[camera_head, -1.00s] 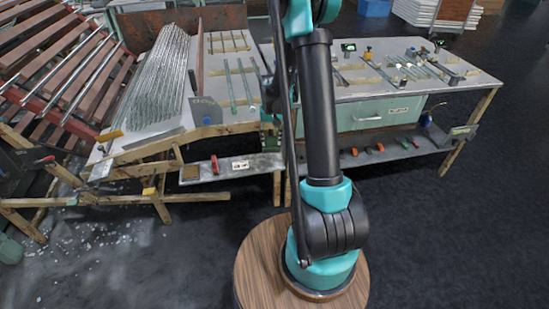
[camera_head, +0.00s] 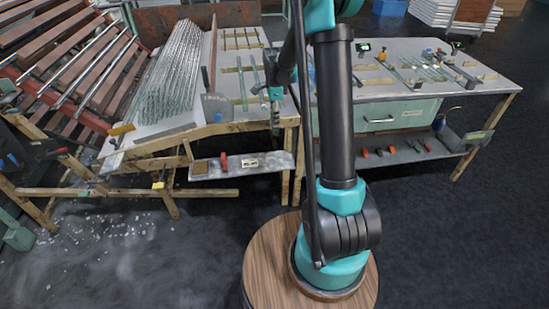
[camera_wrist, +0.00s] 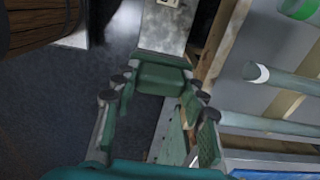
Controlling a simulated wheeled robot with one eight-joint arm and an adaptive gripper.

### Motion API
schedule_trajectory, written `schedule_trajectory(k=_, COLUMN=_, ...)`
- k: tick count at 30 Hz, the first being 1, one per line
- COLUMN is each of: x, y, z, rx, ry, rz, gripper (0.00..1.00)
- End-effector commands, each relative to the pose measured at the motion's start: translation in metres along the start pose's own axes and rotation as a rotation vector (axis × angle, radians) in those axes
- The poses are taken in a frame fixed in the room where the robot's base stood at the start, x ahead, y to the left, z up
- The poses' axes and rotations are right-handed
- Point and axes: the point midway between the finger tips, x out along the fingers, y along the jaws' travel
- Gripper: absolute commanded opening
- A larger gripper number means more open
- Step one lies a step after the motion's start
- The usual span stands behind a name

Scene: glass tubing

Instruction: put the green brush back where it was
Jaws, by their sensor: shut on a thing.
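My gripper (camera_wrist: 158,78) is shut on a green block-shaped thing (camera_wrist: 162,76), which I take to be the green brush. It spans the gap between my fingertips in the wrist view; its bristles cannot be made out. In the head view my gripper (camera_head: 275,93) hangs beside the right edge of the left bench, partly behind my arm. In the wrist view the brush is held over the bench's front edge area, with a lower metal shelf (camera_wrist: 165,28) beyond it. I cannot tell whether the brush touches anything.
The left bench holds a stack of glass tubes (camera_head: 172,75) and loose tubes (camera_head: 242,85); pale tubes (camera_wrist: 285,80) lie right of my gripper. The lower shelf (camera_head: 205,170) carries a red-handled tool (camera_head: 223,162). A right bench (camera_head: 475,82) stands close by. Dark floor is free in front.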

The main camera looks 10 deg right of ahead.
Motion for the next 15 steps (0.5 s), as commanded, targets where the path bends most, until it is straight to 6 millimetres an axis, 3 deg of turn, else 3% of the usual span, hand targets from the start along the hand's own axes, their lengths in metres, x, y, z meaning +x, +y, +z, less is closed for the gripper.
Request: schedule_trajectory(k=15, x=0.123, y=0.0, z=0.0, rx=-0.003, ry=0.0, rz=0.0, gripper=0.11)
